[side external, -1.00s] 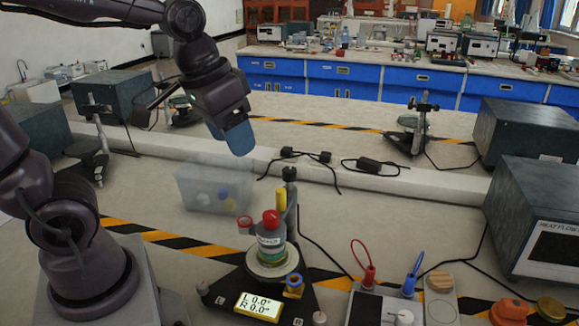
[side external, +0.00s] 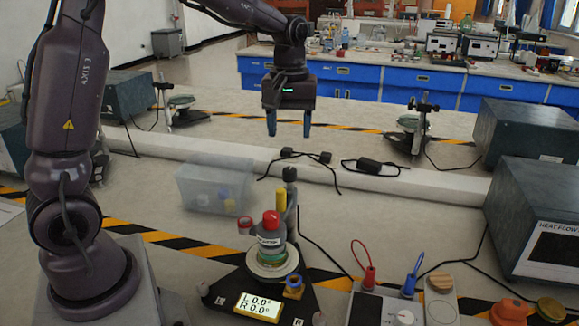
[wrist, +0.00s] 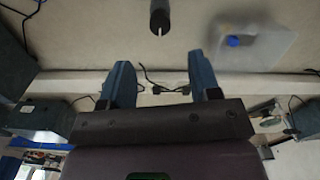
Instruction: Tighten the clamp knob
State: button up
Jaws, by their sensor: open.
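My gripper (side external: 289,134) is open and empty, its blue fingers pointing down, high above the bench behind the apparatus. In the wrist view both fingers (wrist: 159,62) are spread with nothing between them. A red round knob (side external: 245,225) sits at the bottle's left, and a blue ring-shaped knob (side external: 293,285) at the base's right. I cannot tell which is the clamp knob. A dark post end (wrist: 159,15) shows at the wrist view's top.
A clear bin (side external: 213,180) with small items stands behind the apparatus at left. A control box (side external: 385,305) with red and blue plugs is at right, near a heat flow box (side external: 541,230). Cables and a raised white ledge (side external: 420,184) lie behind.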

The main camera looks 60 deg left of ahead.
aim_at(290, 170)
notch_tip(290, 170, down, 9)
jog(key=shift+f, duration=0.1)
dwell(0.3)
jog(key=c, duration=0.9)
